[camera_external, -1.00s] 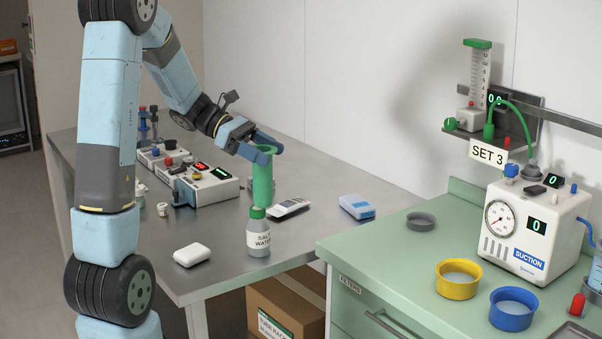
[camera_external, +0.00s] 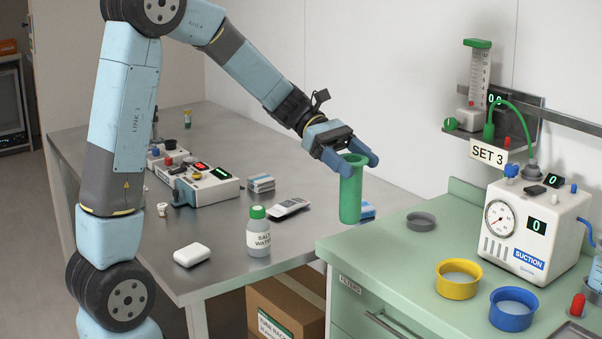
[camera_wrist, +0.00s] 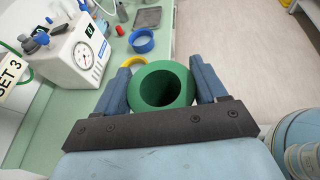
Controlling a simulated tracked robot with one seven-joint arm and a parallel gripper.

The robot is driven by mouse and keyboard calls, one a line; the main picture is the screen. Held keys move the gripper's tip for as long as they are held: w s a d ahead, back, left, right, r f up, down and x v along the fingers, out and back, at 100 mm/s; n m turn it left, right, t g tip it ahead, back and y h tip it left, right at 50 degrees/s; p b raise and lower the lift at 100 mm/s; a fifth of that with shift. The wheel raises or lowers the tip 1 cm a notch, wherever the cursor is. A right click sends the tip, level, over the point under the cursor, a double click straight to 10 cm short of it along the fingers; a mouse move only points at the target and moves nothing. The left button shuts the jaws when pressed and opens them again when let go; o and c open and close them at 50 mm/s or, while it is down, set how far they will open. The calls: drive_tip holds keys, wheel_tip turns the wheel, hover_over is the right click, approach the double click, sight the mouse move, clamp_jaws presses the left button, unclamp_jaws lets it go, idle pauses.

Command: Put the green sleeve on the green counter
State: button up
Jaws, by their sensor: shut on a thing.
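The green sleeve (camera_external: 351,192) is a hollow upright tube with a wider rim. My gripper (camera_external: 352,160) is shut on it near its top and holds it in the air, by the left edge of the green counter (camera_external: 390,268). In the wrist view the sleeve (camera_wrist: 160,88) sits between my two blue fingers, and I look down into its dark opening. The counter also shows in the wrist view (camera_wrist: 62,125), beyond and left of the sleeve.
On the counter stand a grey ring (camera_external: 421,222), a yellow ring (camera_external: 459,279), a blue ring (camera_external: 514,309) and the suction unit (camera_external: 532,228). The counter's front left is clear. A salt water bottle (camera_external: 258,238) and a white block (camera_external: 191,255) stand on the steel table.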

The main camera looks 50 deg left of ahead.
drive_tip(key=w+d+f, duration=0.1)
drive_tip(key=w+f, duration=1.2)
drive_tip(key=w, duration=0.1)
drive_tip(key=shift+d, duration=0.2)
drive_tip(key=shift+f, duration=0.15)
drive_tip(key=o, duration=1.3)
